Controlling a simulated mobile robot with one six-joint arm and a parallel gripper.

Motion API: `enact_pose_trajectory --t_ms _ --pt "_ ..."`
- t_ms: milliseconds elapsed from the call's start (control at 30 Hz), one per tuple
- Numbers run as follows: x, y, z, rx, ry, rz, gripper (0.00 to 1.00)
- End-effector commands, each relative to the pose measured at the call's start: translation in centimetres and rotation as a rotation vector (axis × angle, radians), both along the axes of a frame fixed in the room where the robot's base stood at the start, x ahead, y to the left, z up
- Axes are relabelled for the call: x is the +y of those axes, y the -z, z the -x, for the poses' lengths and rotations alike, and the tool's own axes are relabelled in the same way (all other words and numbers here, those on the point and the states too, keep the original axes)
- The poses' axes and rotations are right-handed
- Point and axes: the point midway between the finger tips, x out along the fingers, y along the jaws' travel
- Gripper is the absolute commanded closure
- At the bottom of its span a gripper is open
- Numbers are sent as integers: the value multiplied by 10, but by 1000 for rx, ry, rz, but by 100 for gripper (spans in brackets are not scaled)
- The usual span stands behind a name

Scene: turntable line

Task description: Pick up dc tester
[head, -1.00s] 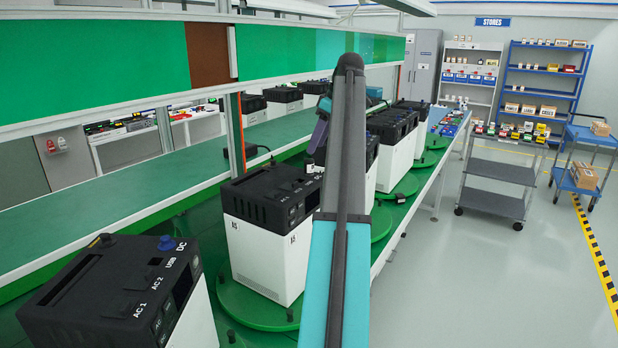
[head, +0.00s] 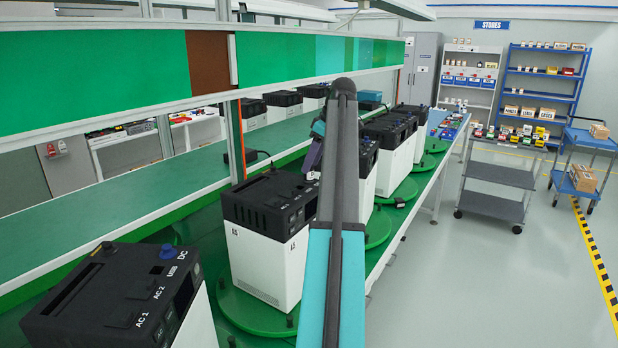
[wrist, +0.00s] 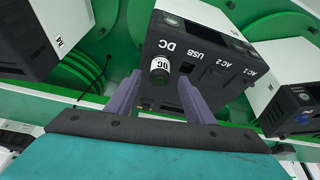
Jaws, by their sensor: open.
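The dc tester (wrist: 160,70) is a small cylinder with a dark body and a white band marked DC. In the wrist view it stands at the DC port of a black-topped, white-sided unit (wrist: 222,62). My gripper (wrist: 160,80) is open, its two purple fingers on either side of the tester, with a gap visible on each side. I cannot tell how deep the fingers reach along it.
Several similar units stand on green turntables along the line; one (head: 268,205) is left of my arm and another (head: 120,285) is nearer. A green shelf (head: 110,210) runs along the left. The grey floor (head: 480,290) at right is clear up to a trolley (head: 500,175).

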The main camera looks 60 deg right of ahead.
Motion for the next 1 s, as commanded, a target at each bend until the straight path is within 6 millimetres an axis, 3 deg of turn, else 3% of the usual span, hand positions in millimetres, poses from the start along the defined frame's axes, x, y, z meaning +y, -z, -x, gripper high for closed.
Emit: enact_pose_trajectory --t_ms 333,900,1000 --pt "1 28 -12 1 0 -1 52" --pt "1 30 -13 0 -1 0 52" --pt "1 30 -13 0 -1 0 65"
